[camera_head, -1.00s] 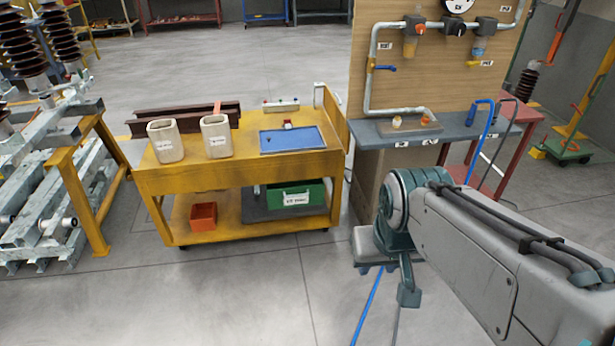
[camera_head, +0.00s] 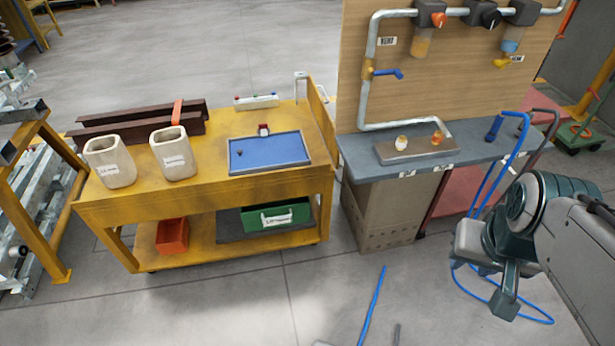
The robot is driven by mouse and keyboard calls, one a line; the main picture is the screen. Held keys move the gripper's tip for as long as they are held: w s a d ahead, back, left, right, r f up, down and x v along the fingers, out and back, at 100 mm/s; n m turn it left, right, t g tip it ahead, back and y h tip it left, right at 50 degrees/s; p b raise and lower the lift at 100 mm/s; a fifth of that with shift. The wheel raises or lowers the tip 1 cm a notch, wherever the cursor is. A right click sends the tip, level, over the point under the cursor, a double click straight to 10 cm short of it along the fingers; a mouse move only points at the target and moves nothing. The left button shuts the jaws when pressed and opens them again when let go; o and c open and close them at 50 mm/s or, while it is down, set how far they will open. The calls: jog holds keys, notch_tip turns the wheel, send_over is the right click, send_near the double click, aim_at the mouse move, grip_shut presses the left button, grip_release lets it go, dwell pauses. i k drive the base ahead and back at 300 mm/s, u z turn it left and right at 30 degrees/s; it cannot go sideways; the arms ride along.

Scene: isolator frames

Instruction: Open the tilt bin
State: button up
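No label in view clearly reads as the tilt bin. A green bin (camera_head: 287,221) with a white front label stands on the lower shelf of the yellow cart. A grey-beige box-like unit (camera_head: 388,214), with small holes along its lower front, stands under the blue-grey bench and looks closed. My arm comes in from the right edge, and its teal and grey end (camera_head: 485,255) hangs over the floor right of this unit, apart from it. I cannot make out the fingertips or anything held.
The yellow cart (camera_head: 240,190) carries two pale containers, a blue tray (camera_head: 269,153) and dark beams on top. An orange bin (camera_head: 172,237) is below. The bench (camera_head: 360,158) has pipes and valves above it. Blue hoses (camera_head: 372,305) lie on the floor. The floor in front is mostly clear.

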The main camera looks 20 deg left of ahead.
aim_at(297, 210)
jog(key=u, duration=0.4)
jog(key=i, duration=0.85)
jog(key=u, duration=1)
jog(key=i, duration=0.25)
jog(key=u, duration=0.25)
